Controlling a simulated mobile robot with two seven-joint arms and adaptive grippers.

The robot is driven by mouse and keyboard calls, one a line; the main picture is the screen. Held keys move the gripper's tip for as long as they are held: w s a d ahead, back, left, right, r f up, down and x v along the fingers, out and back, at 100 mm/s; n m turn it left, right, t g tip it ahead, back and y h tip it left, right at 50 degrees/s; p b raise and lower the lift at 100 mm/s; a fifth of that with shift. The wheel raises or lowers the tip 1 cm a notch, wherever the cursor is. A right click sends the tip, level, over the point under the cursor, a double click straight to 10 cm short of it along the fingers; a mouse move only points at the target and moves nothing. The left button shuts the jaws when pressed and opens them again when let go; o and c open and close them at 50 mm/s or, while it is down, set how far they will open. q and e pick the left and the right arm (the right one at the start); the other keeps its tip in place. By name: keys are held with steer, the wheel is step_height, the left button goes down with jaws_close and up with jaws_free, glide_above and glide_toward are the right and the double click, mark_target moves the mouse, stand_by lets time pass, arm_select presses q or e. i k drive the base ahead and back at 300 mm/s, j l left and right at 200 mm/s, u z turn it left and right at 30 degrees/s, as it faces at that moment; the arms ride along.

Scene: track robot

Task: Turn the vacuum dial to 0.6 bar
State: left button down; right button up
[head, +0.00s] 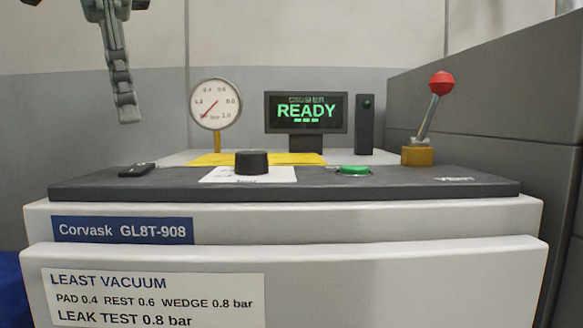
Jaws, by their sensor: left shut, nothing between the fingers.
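The black vacuum dial (251,163) is a short round knob on a white label plate (222,176) on the machine's dark top panel. I cannot read its setting. A round white gauge (215,104) marked in bar stands behind it on a yellow post. Its red needle points to the lower left, near the low end of the scale. My left gripper (127,112) hangs at the upper left, fingers pointing down. It is shut and empty, above and to the left of the dial, well apart from it. My right gripper is not in view.
A green button (354,170) sits right of the dial. A display (306,112) reads READY. A red-knobbed lever (441,84) stands at the right by a grey wall. A small black object (136,170) lies at the panel's left. A front label (155,298) lists least vacuum values.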

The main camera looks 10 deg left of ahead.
mark_target(249, 163)
steer(key=k+l, duration=1.2)
steer(key=k, duration=0.05)
